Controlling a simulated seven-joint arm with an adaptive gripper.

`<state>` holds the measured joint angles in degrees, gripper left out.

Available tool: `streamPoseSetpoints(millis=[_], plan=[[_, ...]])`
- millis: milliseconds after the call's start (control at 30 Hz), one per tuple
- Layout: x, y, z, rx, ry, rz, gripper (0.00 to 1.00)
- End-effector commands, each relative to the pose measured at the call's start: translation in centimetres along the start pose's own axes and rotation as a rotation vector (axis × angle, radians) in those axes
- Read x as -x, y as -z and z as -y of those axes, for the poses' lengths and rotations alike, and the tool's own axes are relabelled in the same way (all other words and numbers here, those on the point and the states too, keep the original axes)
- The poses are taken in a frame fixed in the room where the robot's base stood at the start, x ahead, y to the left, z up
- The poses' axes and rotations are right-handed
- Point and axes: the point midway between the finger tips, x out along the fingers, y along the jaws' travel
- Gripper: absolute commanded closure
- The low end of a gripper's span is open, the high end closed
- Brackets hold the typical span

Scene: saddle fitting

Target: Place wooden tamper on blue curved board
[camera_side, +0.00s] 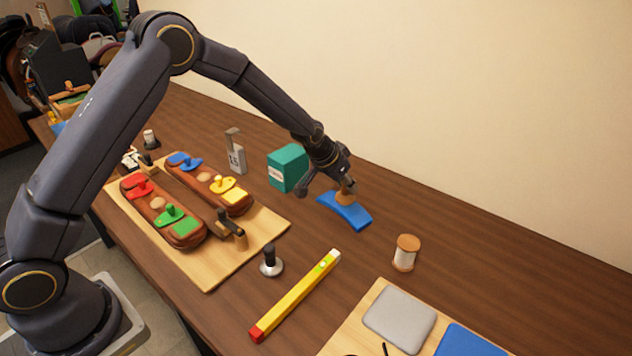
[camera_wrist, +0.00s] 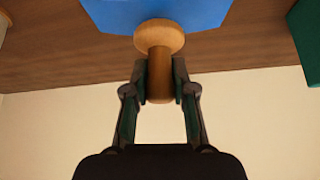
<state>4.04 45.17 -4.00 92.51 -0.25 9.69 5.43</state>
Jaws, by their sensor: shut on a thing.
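The wooden tamper (camera_wrist: 159,70) is light brown, with a round flange and a narrower handle. My gripper (camera_wrist: 160,82) is shut on its handle in the wrist view. The blue curved board (camera_side: 344,211) lies on the table in the side view, and its edge also shows at the top of the wrist view (camera_wrist: 155,14). In the side view my gripper (camera_side: 340,187) is right at the board's upper end, with the tamper (camera_side: 347,197) at the board's surface. I cannot tell whether the tamper touches the board or is just above it.
A teal box (camera_side: 288,168) stands close left of my gripper. A thread spool (camera_side: 406,252) stands to the right. A yellow level (camera_side: 296,296), a black-handled tool (camera_side: 270,261) and a wooden board (camera_side: 268,224) with brown saddle forms lie nearer. Table behind the spool is clear.

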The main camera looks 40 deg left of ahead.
Motion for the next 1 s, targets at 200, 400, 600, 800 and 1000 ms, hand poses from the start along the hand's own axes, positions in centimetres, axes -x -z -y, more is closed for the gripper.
streamPoseSetpoints(millis=[200, 400, 600, 800, 1000], plan=[[-1.8, -1.2, 0.0, 0.0, 0.0, 0.0, 1.0], [-1.8, -1.3, 0.0, 0.0, 0.0, 0.0, 1.0], [-2.0, -1.5, 0.0, 0.0, 0.0, 0.003, 0.64], [-2.0, -1.5, 0.0, 0.0, 0.0, 0.003, 0.5], [-2.0, -1.4, 0.0, 0.0, 0.0, 0.002, 0.5]])
